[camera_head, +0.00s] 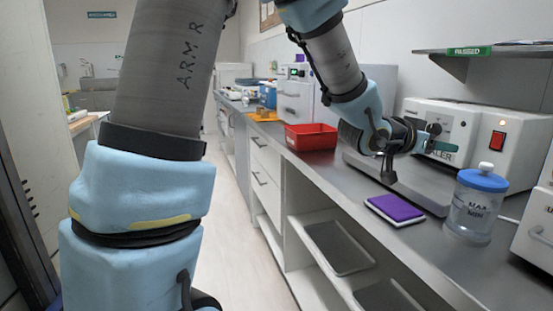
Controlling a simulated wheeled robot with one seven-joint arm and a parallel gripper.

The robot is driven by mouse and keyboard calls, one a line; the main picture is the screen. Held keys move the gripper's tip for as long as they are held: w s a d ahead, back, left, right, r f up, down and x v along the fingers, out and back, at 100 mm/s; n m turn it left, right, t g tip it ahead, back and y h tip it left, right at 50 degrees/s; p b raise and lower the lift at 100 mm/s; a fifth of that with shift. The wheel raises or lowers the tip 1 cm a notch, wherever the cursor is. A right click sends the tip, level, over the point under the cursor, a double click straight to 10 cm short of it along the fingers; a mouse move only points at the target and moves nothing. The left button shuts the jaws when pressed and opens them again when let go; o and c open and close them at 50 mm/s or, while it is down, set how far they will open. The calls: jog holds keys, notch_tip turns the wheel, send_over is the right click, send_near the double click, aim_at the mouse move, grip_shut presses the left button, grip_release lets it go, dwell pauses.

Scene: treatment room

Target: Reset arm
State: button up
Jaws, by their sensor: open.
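My arm, in grey sleeves and pale blue covers, crosses the upper part of the head camera view. My gripper (414,148) is at its end, in the air above the grey counter (338,168) and in front of a white machine with a red switch (490,130). Its dark fingers are spread apart and nothing shows between them. One dark part hangs down above the purple-topped pad. How far the gripper is from the machine, I cannot tell.
On the counter are a red bin (311,137), a purple pad (396,208) and a clear jar with a blue lid (476,204). A wall shelf (500,50) is at upper right. Open shelves hold grey trays (338,247) below. The floor aisle (240,230) left of the counter is clear.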

jog(key=w+a+f+n+y+p, duration=0.1)
jog(key=w+a+y, duration=0.1)
jog(key=a, duration=0.3)
jog(key=w+a+f+n+t+y+p, duration=0.1)
jog(key=w+a+n+y, duration=0.1)
jog(key=a, duration=0.3)
jog(key=w+a+f+n+t+y+p, duration=0.1)
jog(key=w+a+f+y, duration=0.1)
jog(key=w+a, duration=0.2)
jog(key=shift+w+a+n+y, duration=0.2)
jog(key=shift+a+n+y, duration=0.1)
jog(key=shift+a, duration=0.8)
jog(key=s+a+f+n+g+y+p, duration=0.1)
jog(key=s+a+f+n+y+p, duration=0.15)
jog(key=a, duration=0.85)
jog(key=s+a+f+n+g+y+p, duration=0.1)
jog(key=a+n+g+y+p, duration=0.2)
jog(key=a, duration=0.8)
jog(key=s+a+n+g+y, duration=0.2)
jog(key=s+a, duration=0.5)
jog(key=s, duration=0.1)
jog(key=shift+a+f+n+p, duration=0.2)
jog(key=shift+a+n+p, duration=0.05)
jog(key=shift+n+p, duration=0.1)
jog(key=shift+w, duration=0.1)
